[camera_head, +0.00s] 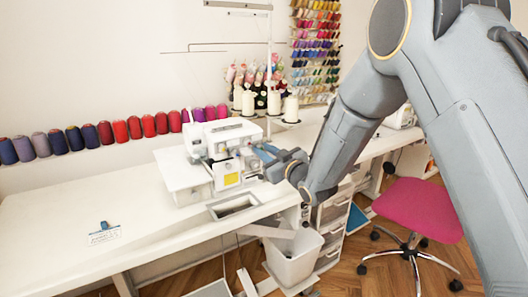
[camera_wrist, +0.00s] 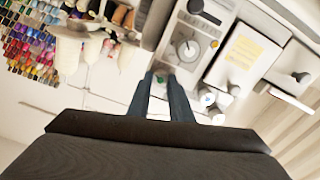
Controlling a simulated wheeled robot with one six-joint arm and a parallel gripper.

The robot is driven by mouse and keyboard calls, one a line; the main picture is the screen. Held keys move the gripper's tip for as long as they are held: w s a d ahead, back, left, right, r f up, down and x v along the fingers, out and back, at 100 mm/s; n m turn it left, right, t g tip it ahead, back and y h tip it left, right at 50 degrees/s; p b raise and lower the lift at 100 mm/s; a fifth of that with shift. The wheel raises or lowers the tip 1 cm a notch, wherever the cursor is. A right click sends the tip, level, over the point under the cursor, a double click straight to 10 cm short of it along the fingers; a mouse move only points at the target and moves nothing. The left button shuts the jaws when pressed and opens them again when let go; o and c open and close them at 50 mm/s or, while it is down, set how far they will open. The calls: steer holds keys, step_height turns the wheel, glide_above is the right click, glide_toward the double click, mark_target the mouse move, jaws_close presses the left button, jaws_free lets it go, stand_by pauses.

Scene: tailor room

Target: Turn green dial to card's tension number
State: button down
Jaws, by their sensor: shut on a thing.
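A white serger machine (camera_head: 220,140) stands on the long white table. My gripper (camera_head: 258,155) is at the machine's front right side. In the wrist view its two fingers (camera_wrist: 162,84) reach to a small green dial (camera_wrist: 160,78) and are shut on it. Most of the dial is hidden between the fingertips, and its setting cannot be read. In the head view the arm's end hides the dial. A white card (camera_head: 105,237) with a blue clip lies on the table at the left front. Its print is too small to read.
Thread cones (camera_head: 291,108) stand behind the machine. A row of thread spools (camera_head: 134,127) lines the wall. A white bin (camera_head: 293,254) is below the table edge, and a pink chair (camera_head: 415,209) stands right. The table's left part is mostly clear.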

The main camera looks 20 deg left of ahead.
steer(key=c, duration=1.6)
jaws_free()
steer(key=shift+b+v, duration=0.45)
steer(key=shift+v, duration=3.45)
